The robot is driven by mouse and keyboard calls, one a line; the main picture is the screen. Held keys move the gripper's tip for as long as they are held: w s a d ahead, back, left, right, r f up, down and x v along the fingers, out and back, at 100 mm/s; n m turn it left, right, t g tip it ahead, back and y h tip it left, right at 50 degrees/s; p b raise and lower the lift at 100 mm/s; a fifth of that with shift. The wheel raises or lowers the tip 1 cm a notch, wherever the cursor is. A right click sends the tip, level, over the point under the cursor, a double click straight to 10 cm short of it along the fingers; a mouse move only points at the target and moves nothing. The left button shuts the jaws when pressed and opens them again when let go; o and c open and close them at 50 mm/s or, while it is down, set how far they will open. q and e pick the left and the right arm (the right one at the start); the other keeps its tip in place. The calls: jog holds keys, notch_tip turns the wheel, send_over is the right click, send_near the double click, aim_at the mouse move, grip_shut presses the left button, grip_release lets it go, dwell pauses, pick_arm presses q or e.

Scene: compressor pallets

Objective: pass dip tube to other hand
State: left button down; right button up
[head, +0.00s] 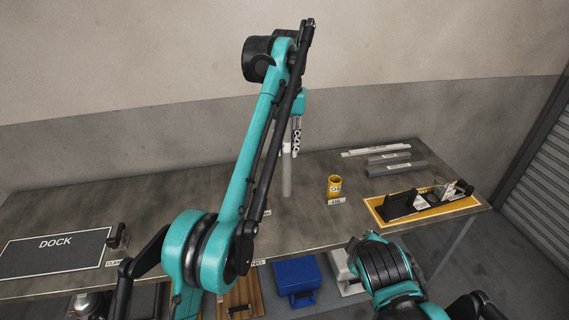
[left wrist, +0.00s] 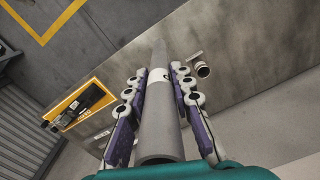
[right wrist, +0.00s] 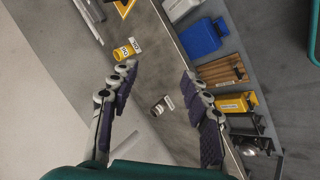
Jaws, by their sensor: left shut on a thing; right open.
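The dip tube (head: 287,172), a plain grey tube with a white label, hangs roughly upright above the bench. My left gripper (head: 294,140) is shut on it near its upper part. In the left wrist view the tube (left wrist: 158,130) lies lengthwise between the two fingers of the gripper (left wrist: 157,82), with its open end towards the camera. My right gripper (right wrist: 160,90) is open and empty in the right wrist view. Its fingers are outside the head view, where only part of my right arm shows at the lower right.
A yellow cup (head: 334,186) stands on the bench (head: 150,210), left of a yellow-edged tray (head: 440,206). Grey tubes (head: 397,170) lie behind. A dock mat (head: 55,252) lies at left; a blue box (head: 296,275) is below.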

aim_at(285, 162)
jog(key=w+a+r+n+t, duration=0.1)
jog(key=w+a+r+n, duration=0.2)
jog(key=a+n, duration=0.3)
jog(key=w+a+r+n+t, duration=0.2)
jog(key=w+a+r+n, duration=0.1)
jog(key=w+a+n, duration=0.3)
jog(key=w+a+r+n+t, duration=0.1)
jog(key=w+a+r+n, duration=0.2)
jog(key=n, duration=0.7)
jog(key=shift+w+a+r+t+y, duration=0.1)
jog(key=shift+w+a+t+y, duration=0.05)
jog(key=shift+w+a, duration=0.6)
jog(key=shift+w+a+r+t+y, duration=0.15)
jog(key=shift+w+a, duration=0.35)
jog(key=shift+a, duration=0.3)
jog(key=shift+w+a+r+n+t, duration=0.15)
jog(key=shift+w+a+r+n, duration=0.1)
jog(key=shift+w+r+n, duration=0.2)
jog(key=shift+w+a+r+n+t, duration=0.15)
jog(key=shift+w+a+r+n, duration=0.05)
jog(key=shift+w+r+n, duration=0.2)
jog(key=shift+w, duration=0.35)
jog(key=x, duration=0.6)
jog(key=shift+w, duration=0.3)
jog(key=shift+d+f, duration=0.1)
jog(key=shift+d, duration=0.05)
grip_shut()
